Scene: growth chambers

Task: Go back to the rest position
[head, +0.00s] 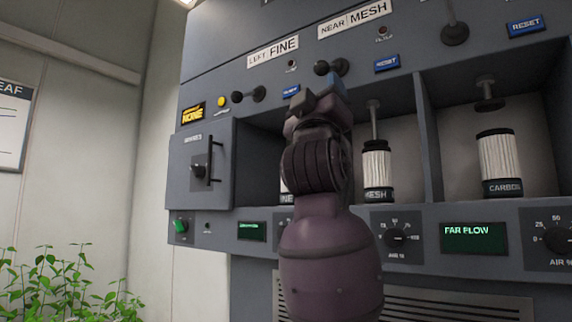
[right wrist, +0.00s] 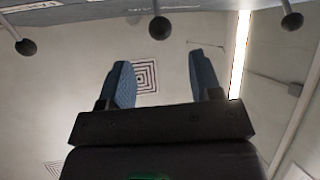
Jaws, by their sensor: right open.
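My right arm rises in the middle of the head view, and its right gripper (head: 322,92) is in front of the panel near the black lever knob under the FINE and MESH labels. In the right wrist view the right gripper (right wrist: 163,82) is open, with two blue fingers apart and nothing between them. Beyond the fingers are a pale surface and a square-ring pattern (right wrist: 146,75). My left gripper is not in view.
The grey cabinet (head: 215,120) holds filter cartridges, among them the MESH cartridge (head: 376,165) and CARBON cartridge (head: 499,160). Lever knobs (head: 259,94) stick out above. A small door (head: 185,170) is at left. Green plants (head: 60,280) stand at lower left.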

